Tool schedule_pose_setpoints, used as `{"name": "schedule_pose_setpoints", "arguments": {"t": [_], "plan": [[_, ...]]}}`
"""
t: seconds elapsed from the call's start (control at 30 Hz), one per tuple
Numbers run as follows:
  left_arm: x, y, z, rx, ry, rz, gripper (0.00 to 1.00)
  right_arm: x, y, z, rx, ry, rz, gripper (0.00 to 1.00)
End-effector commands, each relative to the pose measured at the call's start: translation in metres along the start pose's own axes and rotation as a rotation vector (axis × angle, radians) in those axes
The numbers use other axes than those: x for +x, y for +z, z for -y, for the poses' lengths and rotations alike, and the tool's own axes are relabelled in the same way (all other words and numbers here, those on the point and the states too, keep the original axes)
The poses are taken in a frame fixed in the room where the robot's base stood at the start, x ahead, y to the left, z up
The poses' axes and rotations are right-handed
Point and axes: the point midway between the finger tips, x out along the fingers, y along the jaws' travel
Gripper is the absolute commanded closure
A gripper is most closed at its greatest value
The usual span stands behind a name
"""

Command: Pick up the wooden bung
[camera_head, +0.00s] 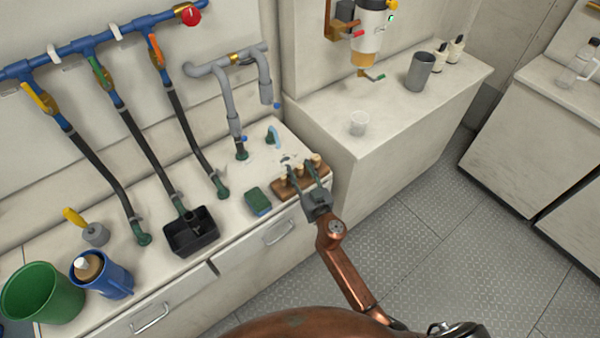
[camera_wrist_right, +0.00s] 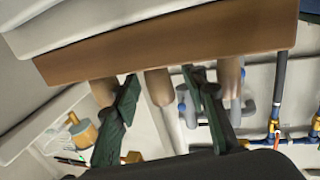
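A brown wooden block (camera_head: 285,190) sits at the right front corner of the white counter. Several pale wooden bungs stand in it; the middle bung (camera_head: 298,172) shows between my right gripper's fingers. In the right wrist view, which is upside down, the block (camera_wrist_right: 170,48) spans the top and the middle bung (camera_wrist_right: 159,87) lies between the two green fingers, with a bung (camera_wrist_right: 105,91) on the left and another (camera_wrist_right: 230,76) on the right. My right gripper (camera_head: 304,168) is open around the middle bung, with small gaps seeming to show either side. My left gripper is out of view.
A green sponge (camera_head: 258,201) lies left of the block, and a black tray (camera_head: 190,246) farther left. Hoses and valves (camera_head: 120,140) run behind. A blue jug (camera_head: 112,279) and green bucket (camera_head: 40,297) stand far left.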

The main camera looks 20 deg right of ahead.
Motion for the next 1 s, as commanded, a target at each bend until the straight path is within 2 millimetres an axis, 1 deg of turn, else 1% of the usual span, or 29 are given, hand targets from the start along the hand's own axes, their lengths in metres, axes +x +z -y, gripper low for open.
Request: {"name": "schedule_pose_setpoints", "arguments": {"t": [0.17, 0.67, 0.87, 1.0], "plan": [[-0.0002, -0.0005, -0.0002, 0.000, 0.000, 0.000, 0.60, -0.0003, -0.0001, -0.0003, 0.000, 0.000, 0.000, 0.61], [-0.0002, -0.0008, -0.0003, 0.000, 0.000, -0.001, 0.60, -0.0006, 0.0001, -0.0001, 0.000, 0.000, 0.000, 0.95], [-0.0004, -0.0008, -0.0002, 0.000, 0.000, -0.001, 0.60, -0.0006, -0.0001, -0.0001, 0.000, 0.000, 0.000, 0.95], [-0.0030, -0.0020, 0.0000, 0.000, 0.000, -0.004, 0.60, -0.0006, -0.0042, -0.0003, 0.001, 0.000, -0.001, 0.95]]}}
